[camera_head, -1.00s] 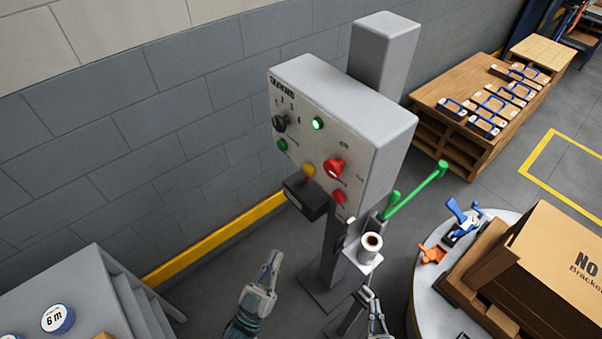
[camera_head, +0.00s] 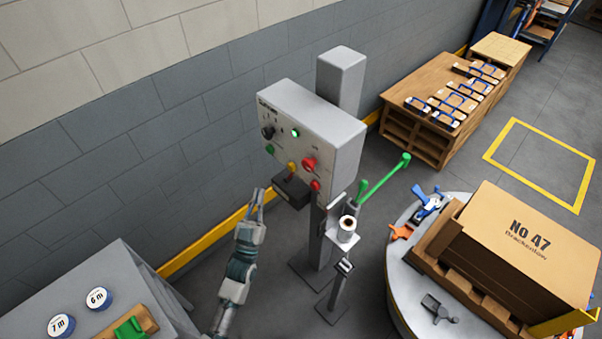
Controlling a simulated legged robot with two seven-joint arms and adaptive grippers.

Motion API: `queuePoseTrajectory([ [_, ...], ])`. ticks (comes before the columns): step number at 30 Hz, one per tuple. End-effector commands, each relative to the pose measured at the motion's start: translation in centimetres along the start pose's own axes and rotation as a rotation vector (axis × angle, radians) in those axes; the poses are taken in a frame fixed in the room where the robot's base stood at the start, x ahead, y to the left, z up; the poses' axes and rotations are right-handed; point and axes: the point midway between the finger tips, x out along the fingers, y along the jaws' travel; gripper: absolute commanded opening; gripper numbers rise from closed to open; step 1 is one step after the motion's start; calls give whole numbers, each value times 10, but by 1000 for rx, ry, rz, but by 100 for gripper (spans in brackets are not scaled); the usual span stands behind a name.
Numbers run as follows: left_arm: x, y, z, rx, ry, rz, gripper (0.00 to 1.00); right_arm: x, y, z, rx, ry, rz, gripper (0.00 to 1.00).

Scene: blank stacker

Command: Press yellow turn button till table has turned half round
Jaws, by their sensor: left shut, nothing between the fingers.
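The grey control box (camera_head: 318,135) stands on a post beside the wall. On its front are a yellow button (camera_head: 292,167), a red knob (camera_head: 309,163), a smaller red button (camera_head: 315,186), a green button (camera_head: 270,150), a lit green lamp (camera_head: 295,133) and a black selector (camera_head: 267,132). A black box (camera_head: 291,191) juts out just below the yellow button. My left gripper (camera_head: 258,196) is shut and empty, pointing up, to the left of the black box and lower than the yellow button, apart from it. My right gripper is not in view.
A stand (camera_head: 343,240) with a white roll and green levers (camera_head: 383,180) is between the post and the table. A grey stepped cabinet (camera_head: 120,275) is at lower left. A wooden bench (camera_head: 410,115) holds several blue-handled tools.

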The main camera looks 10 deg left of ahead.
Motion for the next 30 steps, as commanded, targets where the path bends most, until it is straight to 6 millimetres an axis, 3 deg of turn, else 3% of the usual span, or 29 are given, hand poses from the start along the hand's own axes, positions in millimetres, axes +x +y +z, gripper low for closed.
queuePoseTrajectory([
  [6,8,-4,-3,4,2,-6,0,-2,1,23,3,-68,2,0],
  [16,7,-3,-2,4,2,-6,0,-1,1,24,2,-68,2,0],
  [23,17,4,6,2,4,-7,0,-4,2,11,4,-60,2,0],
  [30,41,21,25,2,3,-7,0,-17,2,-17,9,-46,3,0],
])
